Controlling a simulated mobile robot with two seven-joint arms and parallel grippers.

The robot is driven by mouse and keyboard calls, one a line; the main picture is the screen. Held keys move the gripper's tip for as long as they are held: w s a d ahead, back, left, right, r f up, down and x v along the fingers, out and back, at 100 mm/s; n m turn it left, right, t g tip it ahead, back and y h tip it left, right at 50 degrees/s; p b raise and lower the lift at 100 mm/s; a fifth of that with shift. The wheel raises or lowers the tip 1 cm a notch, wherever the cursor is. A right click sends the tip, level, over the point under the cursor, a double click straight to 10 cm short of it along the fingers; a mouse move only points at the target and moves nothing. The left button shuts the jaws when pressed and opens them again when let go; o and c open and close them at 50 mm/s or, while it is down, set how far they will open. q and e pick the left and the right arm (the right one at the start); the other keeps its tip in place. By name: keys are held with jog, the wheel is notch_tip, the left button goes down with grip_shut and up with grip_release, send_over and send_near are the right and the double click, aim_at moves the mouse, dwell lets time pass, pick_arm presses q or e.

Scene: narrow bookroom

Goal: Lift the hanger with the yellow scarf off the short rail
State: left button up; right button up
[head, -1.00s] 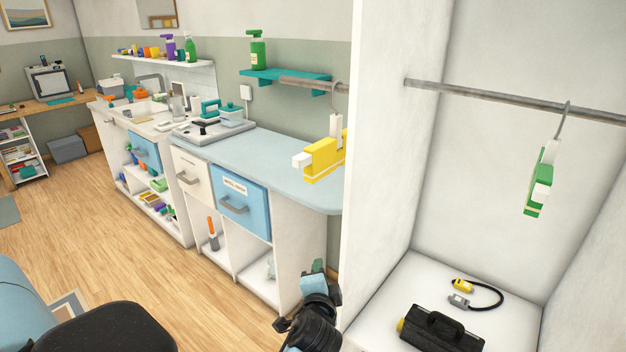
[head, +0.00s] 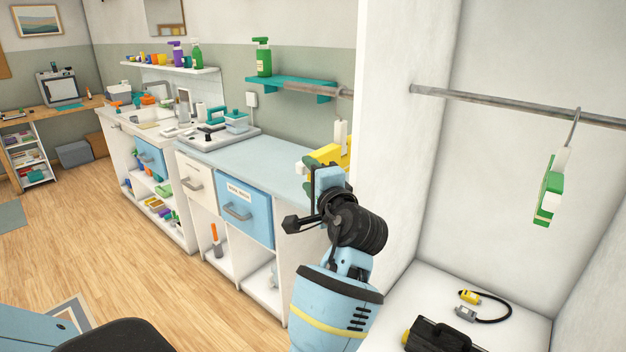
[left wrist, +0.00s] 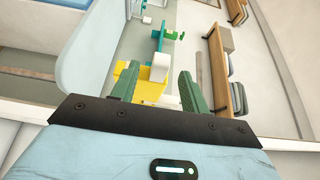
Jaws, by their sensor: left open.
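The yellow scarf (head: 326,153) hangs with its white hanger (head: 341,134) from the short rail (head: 336,91) at the end of the counter. My left arm rises in front of it in the head view and covers its lower part. My left gripper (head: 316,172) is just below and in front of the scarf. In the left wrist view its two green fingers (left wrist: 158,86) are apart. The yellow scarf (left wrist: 127,78) and a white part (left wrist: 160,66) show between and beyond them. I cannot tell whether the fingers touch it. My right gripper is not in view.
A white partition (head: 399,120) stands right of the short rail. Beyond it a green-scarf hanger (head: 549,190) hangs on a longer rail (head: 500,101). The blue-grey counter (head: 270,152) and teal shelf (head: 290,82) lie left and behind. Open floor (head: 120,230) is at the left.

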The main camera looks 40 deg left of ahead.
aim_at(300, 165)
pick_arm(q)
jog(key=shift+x, duration=3.15)
jog(key=c, duration=1)
jog(key=shift+r+p, duration=0.35)
jog(key=shift+p, duration=0.15)
jog(key=shift+a, duration=0.15)
